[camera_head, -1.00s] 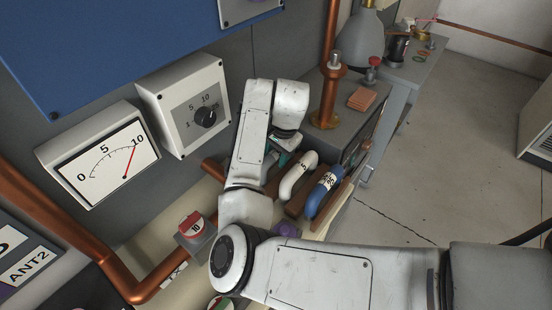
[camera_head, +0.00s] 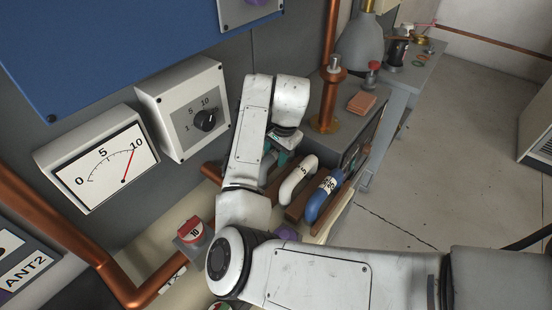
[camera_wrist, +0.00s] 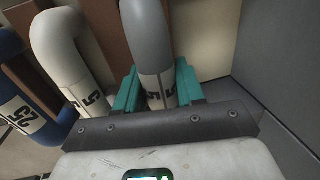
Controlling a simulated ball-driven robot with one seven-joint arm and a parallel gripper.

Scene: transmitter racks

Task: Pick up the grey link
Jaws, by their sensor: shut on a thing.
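The grey link (camera_wrist: 148,38) is a bent grey tube with a white number label, seen in the wrist view. My gripper (camera_wrist: 160,87) has a teal finger on each side of the label and is shut on the link. In the head view my gripper (camera_head: 277,157) is at the wooden rack, left of the white link, and my arm hides most of the grey link there. I cannot tell whether the link's ends are clear of the rack.
A white link (camera_head: 298,179) and a blue link (camera_head: 323,197) stand close beside the grey one. A wall and panel are close on its other side. A copper post (camera_head: 329,100) and a copper stack (camera_head: 362,101) are behind. A red-capped part (camera_head: 192,230) is nearer.

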